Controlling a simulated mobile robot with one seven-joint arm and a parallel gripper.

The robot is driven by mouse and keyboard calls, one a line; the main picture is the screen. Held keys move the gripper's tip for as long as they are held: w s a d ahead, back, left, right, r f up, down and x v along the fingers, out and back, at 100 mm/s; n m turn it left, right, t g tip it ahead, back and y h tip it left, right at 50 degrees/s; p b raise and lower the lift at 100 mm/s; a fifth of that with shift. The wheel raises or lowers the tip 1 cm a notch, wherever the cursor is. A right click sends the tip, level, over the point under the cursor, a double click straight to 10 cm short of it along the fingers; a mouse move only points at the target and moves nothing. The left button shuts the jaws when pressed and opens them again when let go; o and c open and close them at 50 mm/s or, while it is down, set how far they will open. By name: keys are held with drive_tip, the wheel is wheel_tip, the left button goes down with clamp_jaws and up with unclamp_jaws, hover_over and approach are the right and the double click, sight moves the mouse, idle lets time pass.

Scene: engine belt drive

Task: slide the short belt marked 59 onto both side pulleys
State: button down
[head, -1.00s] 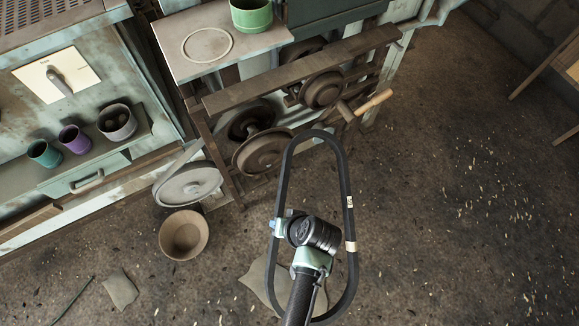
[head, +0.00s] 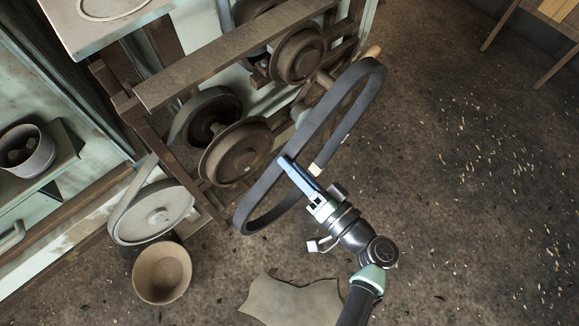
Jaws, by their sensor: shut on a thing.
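The belt (head: 262,190) is a long dark loop, held tilted in the air in front of the engine frame. A pale band shows on its near run; I cannot read a number on it. My gripper (head: 288,163) is shut on the belt's left run near its middle. Two brown pulleys on the side of the frame, a lower one (head: 228,158) and an upper one (head: 300,57), stand left of and behind the belt. The belt appears apart from both pulleys, though its depth is hard to judge. Its upper end covers part of a wooden handle (head: 371,52).
A grey wheel (head: 150,214) with a belt stands at the lower left, above a brown bowl (head: 162,273) on the floor. A wooden beam (head: 225,55) crosses above the pulleys. A flat scrap (head: 290,300) lies on the floor. The floor at right is open.

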drive_tip(key=b+x, duration=0.2)
drive_tip(key=x, duration=0.9)
drive_tip(key=shift+b, duration=0.35)
drive_tip(key=shift+b, duration=0.55)
idle(0.7)
drive_tip(key=shift+b+x, duration=1.3)
drive_tip(key=shift+x, duration=0.9)
drive_tip(key=shift+a, duration=0.15)
drive_tip(key=shift+f+b, duration=0.35)
drive_tip(key=shift+b, duration=0.2)
drive_tip(key=c, duration=0.7)
unclamp_jaws()
drive_tip(key=shift+c, duration=0.2)
